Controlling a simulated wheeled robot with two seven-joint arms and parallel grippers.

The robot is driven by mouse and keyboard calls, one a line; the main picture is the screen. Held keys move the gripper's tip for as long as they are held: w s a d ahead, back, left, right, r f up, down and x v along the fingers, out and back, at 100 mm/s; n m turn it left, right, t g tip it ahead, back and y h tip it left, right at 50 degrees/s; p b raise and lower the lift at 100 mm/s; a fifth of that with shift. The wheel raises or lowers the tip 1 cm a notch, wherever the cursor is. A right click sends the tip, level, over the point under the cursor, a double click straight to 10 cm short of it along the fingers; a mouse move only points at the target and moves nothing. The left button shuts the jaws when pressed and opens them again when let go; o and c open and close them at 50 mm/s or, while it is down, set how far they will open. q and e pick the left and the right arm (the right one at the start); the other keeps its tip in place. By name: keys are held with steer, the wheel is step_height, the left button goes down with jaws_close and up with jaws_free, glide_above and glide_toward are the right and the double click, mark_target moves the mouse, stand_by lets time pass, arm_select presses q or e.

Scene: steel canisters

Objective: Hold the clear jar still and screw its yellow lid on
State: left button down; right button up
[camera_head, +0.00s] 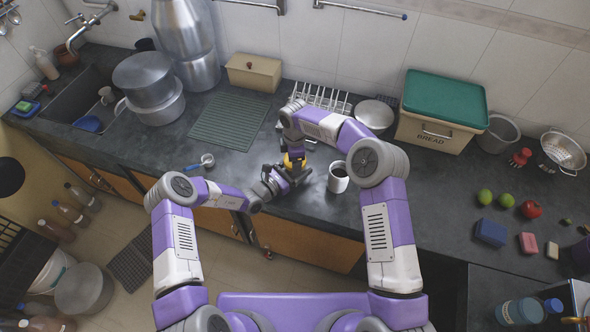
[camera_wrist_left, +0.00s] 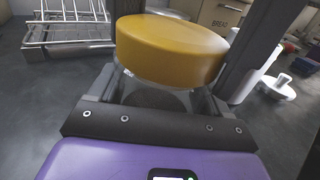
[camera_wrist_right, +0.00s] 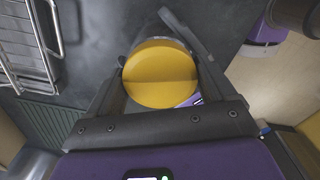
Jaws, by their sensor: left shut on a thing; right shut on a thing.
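The yellow lid (camera_head: 288,161) is on top of the clear jar near the counter's front edge. The left wrist view shows the lid (camera_wrist_left: 172,48) from the side, with the clear jar (camera_wrist_left: 160,82) just below its rim. My left gripper (camera_head: 286,179) comes in low from the left and is shut on the jar. My right gripper (camera_head: 294,157) reaches down from above and is shut on the lid, whose round top (camera_wrist_right: 160,75) fills the space between its fingers. Most of the jar is hidden by the grippers and lid. I cannot tell how tightly the lid sits.
A blue-and-white object (camera_head: 207,160) and a ribbed green mat (camera_head: 228,121) lie to the left. The bread bin (camera_head: 436,135) stands back right.

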stand_by(0.6)
steer(key=o, duration=1)
steer(key=shift+r, duration=0.15)
steer(key=shift+r, duration=2.15)
steer(key=n, duration=0.2)
steer(key=r+n, duration=0.1)
steer(key=shift+r+n, duration=0.3)
steer(key=shift+n, duration=0.1)
steer(key=r+n, duration=0.1)
steer(key=n, duration=0.1)
steer(key=r+n, duration=0.1)
steer(key=n, duration=0.1)
steer(key=shift+n, duration=0.4)
